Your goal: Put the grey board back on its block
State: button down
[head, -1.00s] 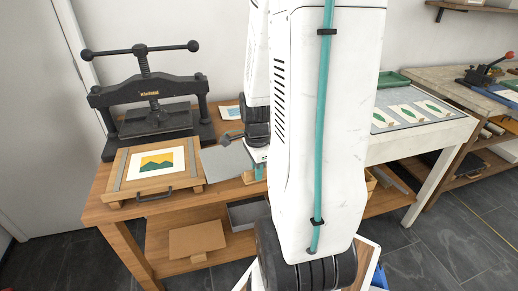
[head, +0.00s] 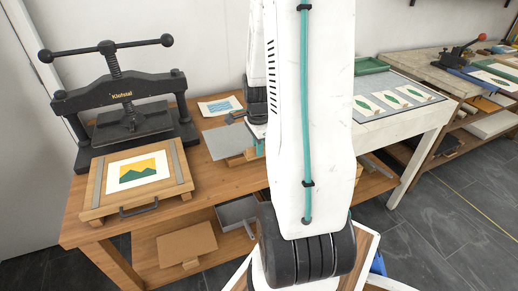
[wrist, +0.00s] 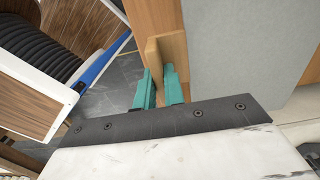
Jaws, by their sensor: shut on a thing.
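My gripper's teal fingers (wrist: 160,90) are shut on the end of this wooden piece. My arm hides part of the board and most of the gripper in the head view. I cannot tell whether the board is raised or resting, nor pick out a separate block.
A black press (head: 121,110) stands left, with a wooden bed (head: 96,190) holding a print before it. A blue print (head: 221,105) lies behind the board. The lower shelf holds a brown board (head: 187,246) and a grey tray (head: 238,212). A white table (head: 425,118) stands right.

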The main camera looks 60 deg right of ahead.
jog(key=shift+w+d, duration=0.25)
jog(key=shift+d, duration=0.2)
jog(key=shift+w+d+f, duration=0.15)
jog(key=shift+d+f, duration=0.05)
jog(key=shift+f, duration=0.75)
jog(key=shift+w+d+f, duration=0.1)
jog(key=shift+d+f, duration=0.1)
jog(key=shift+f, duration=0.85)
jog(key=c, duration=1.5)
grip_release()
